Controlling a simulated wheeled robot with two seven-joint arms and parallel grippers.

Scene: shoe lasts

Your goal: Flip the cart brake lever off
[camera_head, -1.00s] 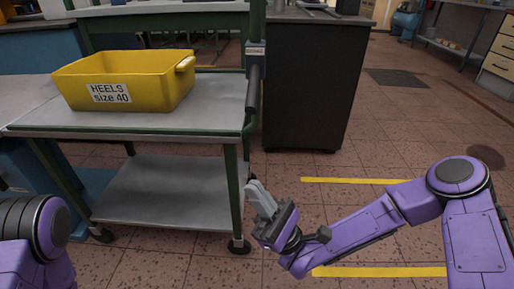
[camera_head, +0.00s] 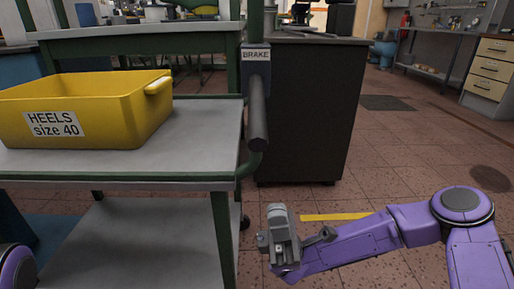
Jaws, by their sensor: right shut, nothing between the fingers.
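The cart (camera_head: 200,150) has a green frame and grey shelves and stands at the left. Its brake lever (camera_head: 257,112) is a dark grey bar hanging down from a grey box labelled BRAKE (camera_head: 255,62) on the cart's right post. The bar's lower end tilts out towards me. My right gripper (camera_head: 275,228) is shut and empty, below and slightly right of the lever, apart from it. Only a piece of my left arm shows at the lower left edge; its gripper is out of view.
A yellow bin (camera_head: 95,112) labelled HEELS size 40 sits on the cart's top shelf. A dark cabinet (camera_head: 310,115) stands behind the lever. Tiled floor with a yellow line (camera_head: 335,216) is free to the right. A drawer unit (camera_head: 492,75) stands far right.

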